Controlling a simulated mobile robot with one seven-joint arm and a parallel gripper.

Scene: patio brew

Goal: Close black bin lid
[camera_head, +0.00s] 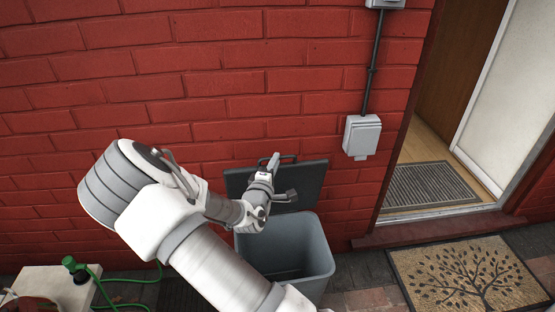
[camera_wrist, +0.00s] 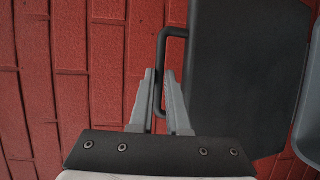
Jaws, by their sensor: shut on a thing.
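The bin (camera_head: 315,262) stands against the red brick wall, with an open grey body. Its black lid (camera_head: 235,182) is raised upright against the wall behind the opening. In the wrist view the lid (camera_wrist: 235,75) fills the right side, with a dark loop handle (camera_wrist: 170,33) on its edge. My gripper (camera_head: 275,160) is at the lid's top edge by the handle. In the wrist view its two fingers (camera_wrist: 160,88) are shut on the handle bar, one on each side. My arm hides part of the lid and bin in the head view.
A doorway with a grey mat (camera_head: 430,184) is at the right, and a tree-patterned doormat (camera_head: 470,272) lies before its step. A grey wall box (camera_head: 362,135) with a conduit hangs right of the bin. A green hose (camera_head: 125,281) and a pale box (camera_head: 50,286) are at lower left.

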